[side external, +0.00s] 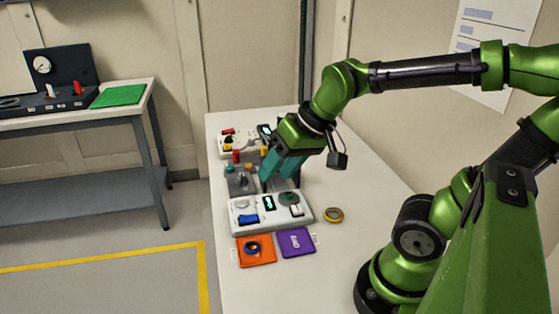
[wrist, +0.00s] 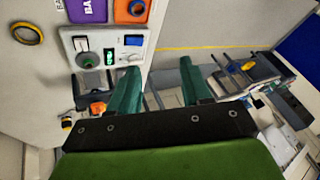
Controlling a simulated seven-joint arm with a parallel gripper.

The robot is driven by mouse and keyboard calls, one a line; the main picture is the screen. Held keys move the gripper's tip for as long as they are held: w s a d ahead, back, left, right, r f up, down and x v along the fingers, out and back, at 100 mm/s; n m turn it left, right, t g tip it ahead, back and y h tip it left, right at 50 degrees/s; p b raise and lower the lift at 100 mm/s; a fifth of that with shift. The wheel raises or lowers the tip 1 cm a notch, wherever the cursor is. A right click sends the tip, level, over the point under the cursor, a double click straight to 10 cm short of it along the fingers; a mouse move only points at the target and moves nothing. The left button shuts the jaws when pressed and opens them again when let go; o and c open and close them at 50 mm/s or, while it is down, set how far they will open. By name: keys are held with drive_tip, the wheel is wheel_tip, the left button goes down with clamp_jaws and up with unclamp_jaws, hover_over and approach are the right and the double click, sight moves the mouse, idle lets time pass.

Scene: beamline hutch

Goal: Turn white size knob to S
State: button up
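I cannot make out a white knob marked for size, or an S mark. A white control panel (side external: 238,143) at the back of the table carries red parts and a pale round part that may be a knob; my gripper partly hides this area. A nearer white panel (side external: 273,221) has a grey-green round knob (side external: 289,198), a blue rocker (side external: 248,219) and a lit display (side external: 268,202). The wrist view shows this knob (wrist: 88,61) too. My gripper (side external: 281,180) is above the table behind the nearer panel. In the wrist view its teal fingers (wrist: 160,66) are apart and empty.
A grey box (side external: 240,181) with coloured buttons sits between the panels. An orange mat (side external: 267,260) bears a blue ring, beside a purple mat (side external: 296,242). A yellow tape roll (side external: 333,215) lies right. A separate bench (side external: 70,122) stands left.

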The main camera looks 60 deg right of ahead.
drive_tip(key=o, duration=0.3)
drive_tip(key=shift+m+g, duration=0.5)
drive_tip(key=shift+g, duration=0.4)
drive_tip(key=w, duration=0.2)
drive_tip(key=w+d, duration=0.2)
drive_tip(key=w, duration=0.1)
drive_tip(key=shift+w+d+f, duration=0.1)
drive_tip(key=shift+w+f, duration=0.2)
drive_tip(key=shift+w, duration=0.05)
drive_tip(key=shift+o, duration=0.2)
drive_tip(key=m+g+h, duration=0.2)
drive_tip(key=m+g, duration=0.2)
hover_over(242, 198)
drive_tip(key=shift+f, duration=1.15)
wheel_tip(242, 198, down, 16)
drive_tip(key=shift+f, duration=0.25)
drive_tip(key=shift+n, duration=0.3)
drive_tip(key=c, duration=1.1)
